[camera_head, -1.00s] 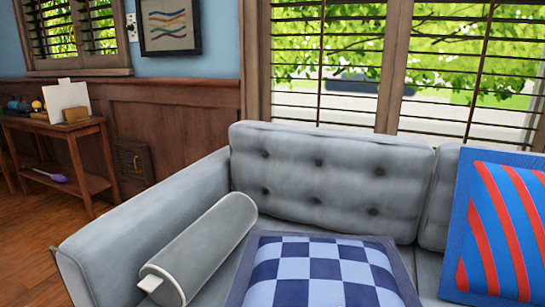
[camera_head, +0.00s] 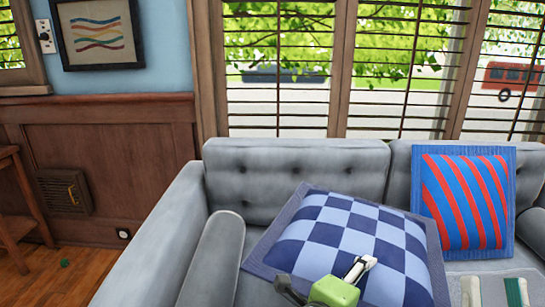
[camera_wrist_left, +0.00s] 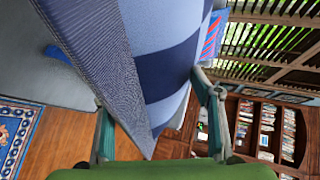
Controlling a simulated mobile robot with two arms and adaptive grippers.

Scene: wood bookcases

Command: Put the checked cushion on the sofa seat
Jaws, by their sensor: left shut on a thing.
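The blue checked cushion (camera_head: 347,240) is in the lower middle of the head view, tilted, in front of the sofa's left backrest. My left gripper (camera_head: 325,280) is shut on its near edge; only its green body and finger parts show at the bottom. In the left wrist view the cushion (camera_wrist_left: 165,75) passes between the two fingers of the gripper (camera_wrist_left: 160,120), its corner pointing down. The grey sofa seat (camera_head: 485,265) shows right of the cushion, which hides much of it. I cannot tell whether the cushion touches the seat.
A red and blue striped cushion (camera_head: 463,203) leans on the right backrest. A grey bolster (camera_head: 213,262) lies along the left armrest (camera_head: 160,250). Shuttered windows are behind the sofa.

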